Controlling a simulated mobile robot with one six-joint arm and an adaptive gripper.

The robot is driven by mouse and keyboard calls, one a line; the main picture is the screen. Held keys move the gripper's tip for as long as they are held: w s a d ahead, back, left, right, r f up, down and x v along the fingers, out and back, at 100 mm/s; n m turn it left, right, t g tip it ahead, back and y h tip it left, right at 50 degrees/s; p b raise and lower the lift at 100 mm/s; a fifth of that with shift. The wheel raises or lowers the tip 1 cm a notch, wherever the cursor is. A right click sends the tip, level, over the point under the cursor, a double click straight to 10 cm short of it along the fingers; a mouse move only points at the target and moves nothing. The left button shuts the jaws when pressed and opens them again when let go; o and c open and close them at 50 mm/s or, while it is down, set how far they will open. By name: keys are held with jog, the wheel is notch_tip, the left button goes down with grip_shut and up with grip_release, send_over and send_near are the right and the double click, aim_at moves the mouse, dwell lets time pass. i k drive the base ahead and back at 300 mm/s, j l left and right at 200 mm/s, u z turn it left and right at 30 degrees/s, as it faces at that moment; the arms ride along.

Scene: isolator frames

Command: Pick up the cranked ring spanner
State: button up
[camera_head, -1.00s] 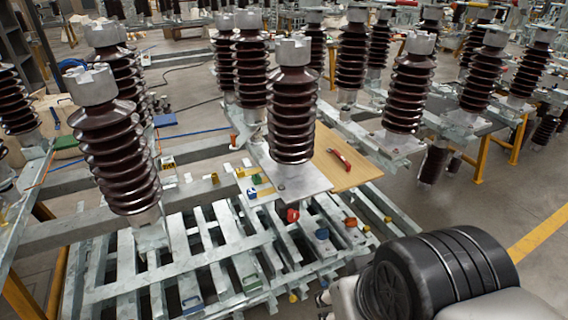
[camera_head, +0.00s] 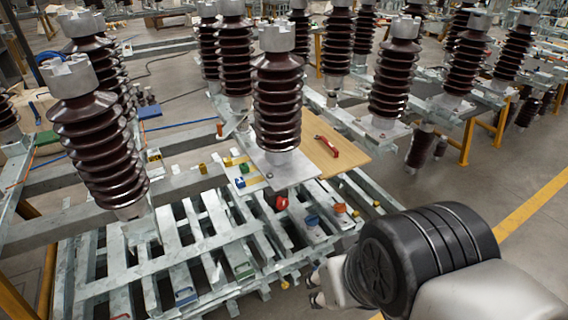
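A long red tool (camera_head: 327,146) lies on a wooden board (camera_head: 352,153), just right of the central brown insulator. It is too small to tell whether it is the cranked ring spanner; no other spanner shape is clear. My gripper (camera_head: 315,287) shows only partly at the lower middle, left of my dark wrist joint, near the right edge of the steel frames. It is well below and apart from the board in the picture. My arm hides part of it, and its opening is too small to judge.
Tall ribbed brown insulators, such as the central one (camera_head: 277,100), stand on galvanised steel frames (camera_head: 150,268). Small coloured pieces, including a red one (camera_head: 282,203) and a blue one (camera_head: 312,220), sit on the frames. Open floor (camera_head: 480,180) lies to the right.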

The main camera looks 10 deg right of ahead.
aim_at(336, 151)
jog(key=i+l+u, duration=0.1)
jog(key=i+l, duration=0.3)
jog(key=i+l+u, duration=0.1)
jog(key=i+l, duration=0.25)
jog(key=i+l+u, duration=0.1)
jog(key=i+l, duration=0.25)
jog(key=l, duration=0.2)
jog(key=i+l+u, duration=0.1)
jog(key=i+l, duration=0.25)
jog(key=l, duration=0.15)
jog(key=i+l+u, duration=0.1)
jog(key=i+l, duration=0.25)
jog(key=l, duration=0.15)
